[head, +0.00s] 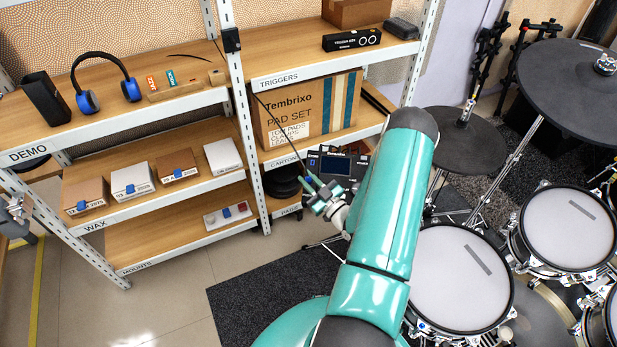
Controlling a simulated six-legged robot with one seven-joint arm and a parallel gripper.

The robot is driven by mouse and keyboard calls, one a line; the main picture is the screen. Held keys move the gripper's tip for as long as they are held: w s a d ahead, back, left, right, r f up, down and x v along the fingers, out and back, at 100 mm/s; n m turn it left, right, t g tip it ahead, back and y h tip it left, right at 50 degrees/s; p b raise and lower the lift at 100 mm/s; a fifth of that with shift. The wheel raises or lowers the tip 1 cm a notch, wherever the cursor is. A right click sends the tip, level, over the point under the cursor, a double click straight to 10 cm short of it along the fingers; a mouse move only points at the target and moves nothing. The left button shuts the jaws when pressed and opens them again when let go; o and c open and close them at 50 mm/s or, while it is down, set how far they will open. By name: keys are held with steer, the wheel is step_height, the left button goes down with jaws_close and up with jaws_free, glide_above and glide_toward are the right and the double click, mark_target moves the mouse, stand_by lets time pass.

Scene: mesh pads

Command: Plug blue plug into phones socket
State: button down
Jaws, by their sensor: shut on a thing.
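My gripper (313,190) is at the end of the teal arm, in front of the drum module (338,164). It is shut on the end of a thin dark cable (283,137), where the blue plug sits; the plug itself is small and mostly hidden by the fingers. The cable runs from the upper left down to my gripper. The module has a lit screen and small controls, and my gripper is at its lower left, close to it. The phones socket cannot be made out. Whether plug and module touch cannot be told.
Blue-and-black headphones (104,84) stand on the DEMO shelf. A white shelf post (242,110) rises left of my gripper. A Tembrixo box (307,112) sits on the shelf behind. Drum pads (459,278) crowd the right. Bare floor lies at the lower left.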

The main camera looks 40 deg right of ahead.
steer(key=shift+w+d+f, duration=0.15)
steer(key=shift+d+f, duration=0.05)
steer(key=shift+f, duration=0.6)
steer(key=shift+w+d+f, duration=0.1)
steer(key=shift+d+f, duration=0.05)
steer(key=shift+f, duration=0.3)
steer(key=shift+w+d+f, duration=0.1)
steer(key=shift+f, duration=0.35)
stand_by(1.0)
steer(key=shift+r, duration=0.1)
steer(key=shift+s+a+r, duration=0.15)
steer(key=shift+r, duration=0.4)
steer(key=shift+f, duration=0.6)
stand_by(1.2)
steer(key=c, duration=1.3)
jaws_free()
steer(key=shift+o, duration=0.2)
steer(key=v, duration=1.3)
steer(key=shift+s, duration=0.25)
steer(key=shift+f, duration=0.1)
steer(key=shift+c, duration=0.4)
